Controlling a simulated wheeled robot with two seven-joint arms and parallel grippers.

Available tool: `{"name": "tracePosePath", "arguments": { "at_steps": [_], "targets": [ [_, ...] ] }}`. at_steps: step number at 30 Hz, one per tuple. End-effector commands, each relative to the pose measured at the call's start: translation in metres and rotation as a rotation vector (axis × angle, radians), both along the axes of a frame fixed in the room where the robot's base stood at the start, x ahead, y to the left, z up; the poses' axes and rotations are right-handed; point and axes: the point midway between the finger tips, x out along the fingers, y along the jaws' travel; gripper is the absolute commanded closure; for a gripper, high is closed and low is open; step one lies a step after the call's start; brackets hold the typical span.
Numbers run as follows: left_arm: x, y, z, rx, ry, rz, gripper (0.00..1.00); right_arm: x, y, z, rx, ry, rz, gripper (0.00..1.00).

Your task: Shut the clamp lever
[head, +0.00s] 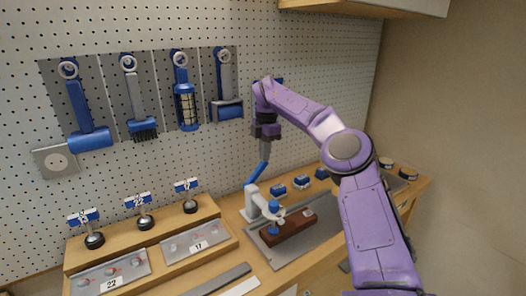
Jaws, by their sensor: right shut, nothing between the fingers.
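The clamp's arm with a blue tip reaches over a dark brown block (288,229). My right gripper (266,150) points down from the purple arm, shut and empty, right at the top of the lever. I cannot tell whether the fingers touch the lever. My left gripper is out of view.
A grey plate (283,254) lies under the block. Small blue blocks (301,181) sit behind it. A wooden stepped stand (223,233) with labelled trays and knobs is at left. Tools hang on the pegboard (150,30) behind. A shelf (370,8) overhangs at top right.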

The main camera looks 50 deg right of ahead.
Motion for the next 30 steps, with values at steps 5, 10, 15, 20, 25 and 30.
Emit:
{"name": "tracePosePath", "arguments": {
  "at_steps": [5,10,15,20,25,30],
  "targets": [
    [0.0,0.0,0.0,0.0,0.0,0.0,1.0,0.0,0.0,-0.001,0.002,0.001,0.0,1.0],
    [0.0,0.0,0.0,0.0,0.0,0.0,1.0,0.0,0.0,-0.001,0.001,0.002,-0.001,1.0],
    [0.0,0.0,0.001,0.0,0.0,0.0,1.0,0.001,0.005,0.005,0.001,0.0,0.002,1.0],
    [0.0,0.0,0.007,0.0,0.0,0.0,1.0,0.005,0.026,0.028,0.001,-0.001,0.004,1.0],
    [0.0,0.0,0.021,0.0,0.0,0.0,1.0,0.006,0.028,0.073,-0.001,-0.002,-0.003,1.0],
    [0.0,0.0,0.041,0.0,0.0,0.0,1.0,0.005,0.028,0.11,0.0,-0.001,-0.002,1.0]
  ]
}}
